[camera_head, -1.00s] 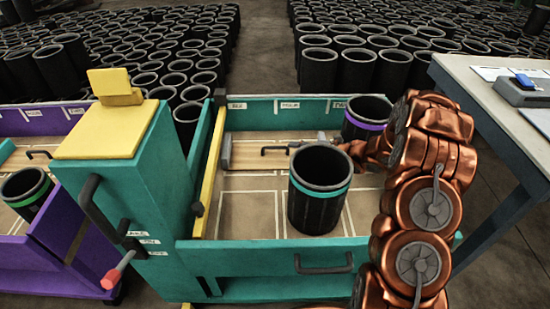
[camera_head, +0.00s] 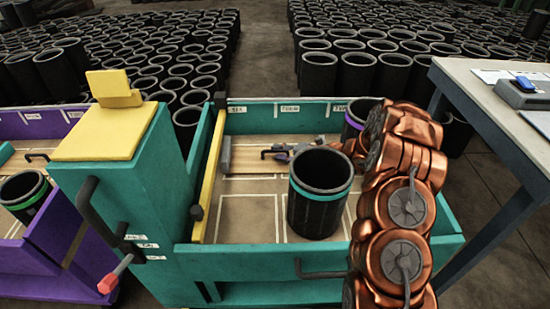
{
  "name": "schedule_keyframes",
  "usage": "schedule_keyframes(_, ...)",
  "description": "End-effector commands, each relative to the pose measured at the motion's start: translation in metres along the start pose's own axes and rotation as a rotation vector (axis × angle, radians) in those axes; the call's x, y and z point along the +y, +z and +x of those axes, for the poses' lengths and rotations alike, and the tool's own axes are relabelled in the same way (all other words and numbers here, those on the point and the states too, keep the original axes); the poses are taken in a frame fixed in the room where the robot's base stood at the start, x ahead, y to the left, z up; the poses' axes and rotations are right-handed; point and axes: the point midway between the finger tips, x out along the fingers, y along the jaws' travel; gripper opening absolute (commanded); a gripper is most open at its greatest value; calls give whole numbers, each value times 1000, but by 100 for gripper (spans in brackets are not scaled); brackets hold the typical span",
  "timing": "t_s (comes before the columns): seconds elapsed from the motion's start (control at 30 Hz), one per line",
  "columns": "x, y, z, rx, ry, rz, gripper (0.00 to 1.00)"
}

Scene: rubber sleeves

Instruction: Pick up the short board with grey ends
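The short board (camera_head: 243,161) is light wood and lies flat at the back of the teal cart's tray. Its left grey end (camera_head: 225,154) shows; its right end is hidden behind my gripper and a black sleeve. A black bar handle (camera_head: 267,154) sits on top of the board. My gripper (camera_head: 280,152) is low over the board, at the handle. It is small and partly hidden behind the sleeve, so I cannot tell whether its fingers are open or closed around the handle.
A black sleeve with a teal band (camera_head: 318,212) stands in the tray in front of my arm. A purple-banded sleeve (camera_head: 352,128) stands at the back right. The teal cart (camera_head: 270,262) has raised walls. A table (camera_head: 470,95) is at right, a purple cart (camera_head: 35,262) at left.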

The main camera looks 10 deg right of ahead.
Motion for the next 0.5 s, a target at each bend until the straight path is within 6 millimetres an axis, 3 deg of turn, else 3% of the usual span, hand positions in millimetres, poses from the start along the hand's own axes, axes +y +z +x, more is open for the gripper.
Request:
schedule_keyframes(0.2,0,0,0,0,0,0,33)
schedule_keyframes(0.5,0,0,0,0,0,-1,2)
